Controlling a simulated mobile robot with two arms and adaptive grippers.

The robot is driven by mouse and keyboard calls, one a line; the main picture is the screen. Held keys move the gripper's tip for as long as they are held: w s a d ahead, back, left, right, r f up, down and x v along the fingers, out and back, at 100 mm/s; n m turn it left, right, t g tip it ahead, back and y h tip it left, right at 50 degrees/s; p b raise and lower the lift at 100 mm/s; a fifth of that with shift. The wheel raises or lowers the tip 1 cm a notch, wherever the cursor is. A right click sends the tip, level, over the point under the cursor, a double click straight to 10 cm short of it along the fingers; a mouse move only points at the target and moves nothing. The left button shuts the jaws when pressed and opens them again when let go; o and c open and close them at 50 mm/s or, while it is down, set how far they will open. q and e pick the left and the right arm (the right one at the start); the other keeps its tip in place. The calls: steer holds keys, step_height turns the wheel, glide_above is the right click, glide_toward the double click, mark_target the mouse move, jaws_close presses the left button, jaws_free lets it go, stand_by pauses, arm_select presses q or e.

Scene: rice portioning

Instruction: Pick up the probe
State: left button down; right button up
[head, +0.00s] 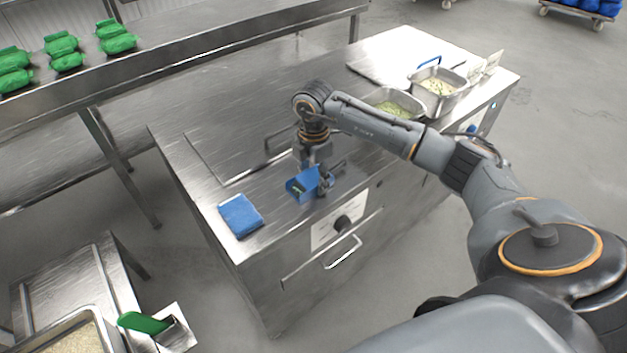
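My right gripper (314,180) points down over the front edge of the steel counter (270,190), at a small blue item (303,186) with a dark patch on its face. This may be the probe or its holder; I cannot make out a separate probe. A dark finger overlaps the blue item's right side. The other finger is hidden, so I cannot tell whether the gripper is open or shut on anything. My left gripper is not in view.
A folded blue cloth (240,215) lies at the counter's left front. Steel pans (438,88) with food stand at the right end. Green packs (62,45) sit on a shelf at upper left. A green-handled tool (143,323) is at lower left. The counter's middle is mostly clear.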

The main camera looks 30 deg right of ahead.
mark_target(313, 178)
steer(key=c, duration=0.5)
steer(key=shift+r, duration=0.1)
steer(key=shift+w+r+b, duration=0.1)
steer(key=shift+r+b, duration=0.25)
steer(key=shift+r, duration=0.15)
steer(key=r, duration=0.1)
steer(key=r+b, duration=0.1)
steer(key=shift+s+a+r, duration=0.2)
steer(key=shift+s+r, duration=0.05)
steer(key=shift+r, duration=0.05)
steer(key=s+a+r+p, duration=0.1)
steer(key=s+a+r, duration=0.2)
steer(key=r, duration=0.2)
steer(key=s+a+r+p, duration=0.1)
steer(key=s+a+r, duration=0.1)
steer(key=s+r, duration=0.2)
steer(key=s+a+r+p, duration=0.2)
steer(key=s+a+r, duration=0.1)
steer(key=r, duration=0.3)
steer(key=shift+s+a+r, duration=0.15)
steer(key=shift+s+a, duration=0.05)
steer(key=shift+a, duration=0.1)
